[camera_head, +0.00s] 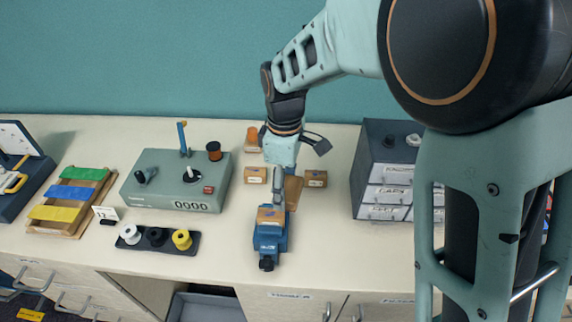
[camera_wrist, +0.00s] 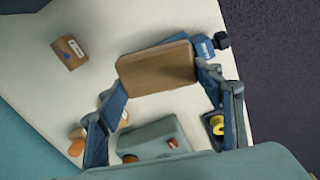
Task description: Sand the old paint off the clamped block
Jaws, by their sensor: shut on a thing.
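My gripper (camera_head: 281,190) is over the bench, just behind the blue vise (camera_head: 269,242) in the head view. It is shut on a brown sanding block (camera_wrist: 155,70), which spans the fingers in the wrist view; part of it also shows beside the fingers in the head view (camera_head: 293,190). The clamped block (camera_head: 270,214), with a tan top, sits in the vise jaws. In the wrist view the vise (camera_wrist: 205,48) shows partly past the sanding block, and the clamped block seems hidden. I cannot tell whether the sanding block touches it.
Small cardboard boxes (camera_head: 255,174) (camera_head: 316,178) flank my gripper. A green counter box (camera_head: 180,180) and a tray of spools (camera_head: 157,239) stand left. A drawer cabinet (camera_head: 384,170) stands right. The bench right of the vise is clear.

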